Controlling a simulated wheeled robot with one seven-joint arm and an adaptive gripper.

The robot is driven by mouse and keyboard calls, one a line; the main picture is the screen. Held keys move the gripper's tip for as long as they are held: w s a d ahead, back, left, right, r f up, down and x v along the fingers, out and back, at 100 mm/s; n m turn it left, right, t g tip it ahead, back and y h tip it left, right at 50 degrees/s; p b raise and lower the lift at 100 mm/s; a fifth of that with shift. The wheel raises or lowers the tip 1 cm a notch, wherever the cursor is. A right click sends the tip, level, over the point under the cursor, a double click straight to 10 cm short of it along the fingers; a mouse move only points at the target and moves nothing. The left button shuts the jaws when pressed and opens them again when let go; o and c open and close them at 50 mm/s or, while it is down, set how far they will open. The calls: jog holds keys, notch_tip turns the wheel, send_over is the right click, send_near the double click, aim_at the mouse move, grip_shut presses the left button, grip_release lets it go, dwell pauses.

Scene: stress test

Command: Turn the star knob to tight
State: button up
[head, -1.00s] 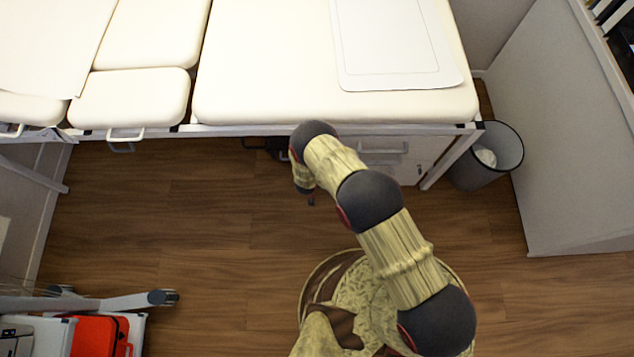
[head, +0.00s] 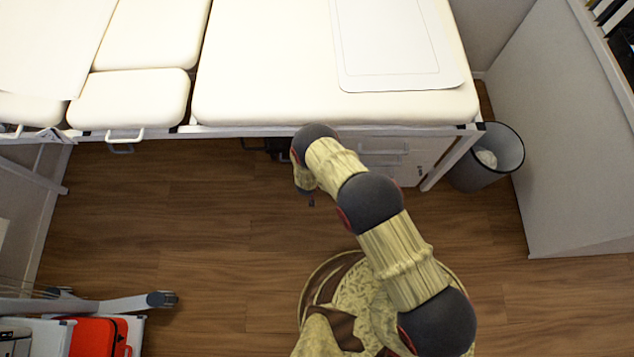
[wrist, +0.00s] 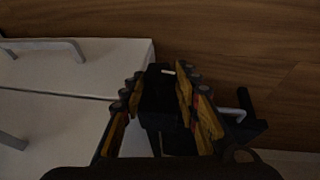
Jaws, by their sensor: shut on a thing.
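In the wrist view my gripper (wrist: 158,82) has its two yellow and black fingers on either side of a black knob (wrist: 158,98) and is shut on it. A short white mark shows near the knob's far end. The knob's star shape is hard to make out in the dark. In the head view my arm reaches to the front edge of the couch, and its last links hide the knob and most of the gripper.
A padded cream couch (head: 330,95) overhangs the work spot. White drawers with handles (wrist: 60,110) stand to the left in the wrist view. A dark bar with a metal handle (wrist: 242,112) lies to the right. A waste bin (head: 487,160) stands by the couch's right leg.

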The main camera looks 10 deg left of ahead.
jog(key=c, duration=0.3)
jog(key=shift+d+r+y+p, duration=0.2)
jog(key=shift+y+p, duration=0.4)
jog(key=shift+p, duration=0.4)
jog(key=shift+w+d+f+m+g+y+p, duration=0.1)
jog(key=shift+m+g+y+p, duration=0.05)
jog(key=shift+y+p, duration=0.3)
jog(key=shift+d+f+m+g+y+p, duration=0.15)
jog(key=shift+y+p, duration=0.15)
jog(key=shift+y, duration=0.15)
jog(key=shift+d+f+m+g+y+b, duration=0.1)
jog(key=shift+d+m+g+y+b, duration=0.15)
jog(key=shift+y+b, duration=0.6)
jog(key=shift+d+f+m+g+y+b, duration=0.1)
jog(key=shift+m+g+y+b, duration=0.15)
jog(key=shift+y+b, duration=0.6)
jog(key=shift+w+d+y, duration=0.1)
jog(key=shift+y, duration=1.4)
jog(key=shift+m, duration=0.3)
jog(key=shift+w, duration=0.1)
jog(key=o, duration=1.1)
